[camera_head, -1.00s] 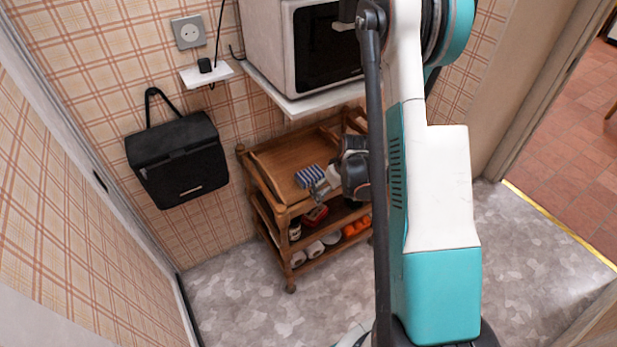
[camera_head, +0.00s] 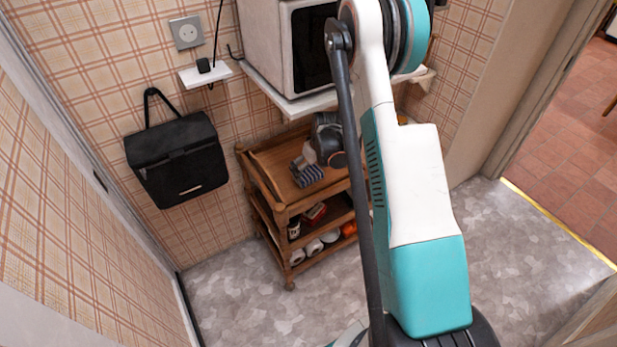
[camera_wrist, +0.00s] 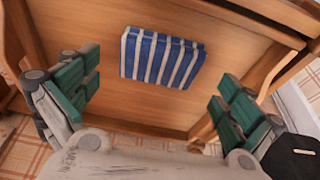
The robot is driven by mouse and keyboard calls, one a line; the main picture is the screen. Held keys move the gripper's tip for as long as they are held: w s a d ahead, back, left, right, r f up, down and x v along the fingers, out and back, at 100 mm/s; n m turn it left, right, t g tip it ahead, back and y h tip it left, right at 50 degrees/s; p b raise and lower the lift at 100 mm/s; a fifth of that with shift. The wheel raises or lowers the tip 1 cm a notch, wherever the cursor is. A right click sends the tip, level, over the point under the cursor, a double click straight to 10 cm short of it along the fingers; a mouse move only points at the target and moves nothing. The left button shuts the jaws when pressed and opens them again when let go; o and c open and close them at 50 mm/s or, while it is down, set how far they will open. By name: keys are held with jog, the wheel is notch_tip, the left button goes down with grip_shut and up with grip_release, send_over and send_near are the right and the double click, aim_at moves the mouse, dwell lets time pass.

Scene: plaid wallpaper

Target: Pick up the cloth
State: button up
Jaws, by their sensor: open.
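The cloth (camera_wrist: 161,58) is a folded blue and white striped piece lying flat on the top shelf of a wooden cart. It also shows in the head view (camera_head: 308,174), partly covered by my gripper. In the wrist view my gripper (camera_wrist: 158,97) is open, with one green-padded finger on each side and the cloth beyond and between them, untouched as far as I can see. In the head view my wrist hangs over the cart top, and the fingertips are hard to make out there.
The wooden cart (camera_head: 283,217) has raised rims and lower shelves with jars, rolls and orange items. A microwave (camera_head: 287,55) on a white wall shelf (camera_head: 297,104) hangs close above. A black bag (camera_head: 178,158) hangs at left. The grey floor in front is clear.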

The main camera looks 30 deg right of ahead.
aim_at(309, 173)
jog(key=b+x, duration=0.1)
jog(key=x, duration=0.2)
jog(key=shift+w, duration=0.25)
jog(key=c, duration=1)
jog(key=shift+s, duration=0.1)
jog(key=shift+s+r+p, duration=0.3)
jog(key=shift+r+p, duration=0.05)
jog(key=shift+r, duration=0.05)
jog(key=s+r+p, duration=0.1)
jog(key=s+r, duration=0.1)
jog(key=s, duration=0.2)
jog(key=s+r+p, duration=0.1)
jog(key=s+r, duration=0.1)
jog(key=s, duration=0.3)
jog(key=s+r+p, duration=0.1)
jog(key=s+r, duration=0.2)
jog(key=s, duration=0.1)
jog(key=shift+s+d+r, duration=0.15)
jog(key=shift+d, duration=0.05)
